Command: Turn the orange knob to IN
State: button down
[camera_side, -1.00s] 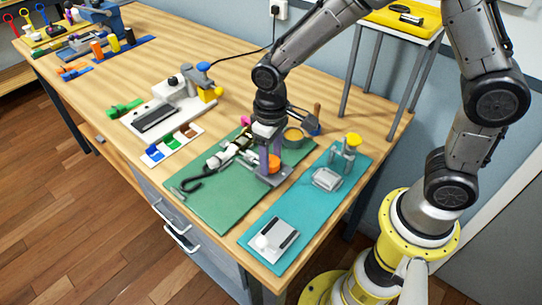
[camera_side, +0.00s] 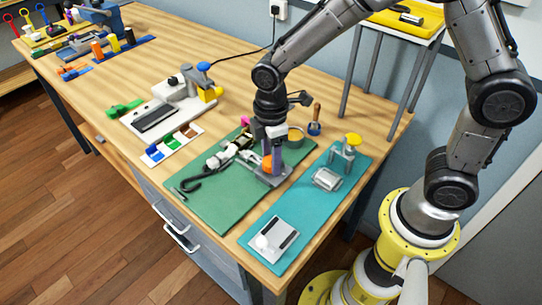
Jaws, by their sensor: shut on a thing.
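The orange knob (camera_side: 267,163) sits on a grey fixture (camera_side: 272,178) at the right part of the green mat (camera_side: 211,211). My gripper (camera_side: 273,160) points down over the fixture, with its fingers at the knob. It is shut on the knob, and a finger covers much of the orange. The IN marking and the knob's exact angle are too small to read.
A white and black device with a black hooked piece (camera_side: 192,184) lies left of the fixture. A round tan container (camera_side: 295,134) stands behind. The teal mat (camera_side: 307,210) at right holds a grey block (camera_side: 326,179), a yellow-topped stand (camera_side: 351,141) and a white box (camera_side: 273,239).

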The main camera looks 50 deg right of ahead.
jog(key=n, duration=0.6)
jog(key=shift+r+n, duration=0.1)
jog(key=shift+n, duration=0.2)
jog(key=shift+w, duration=0.1)
dwell(0.4)
jog(key=shift+c, duration=1.4)
grip_release()
notch_tip(320, 180, up, 14)
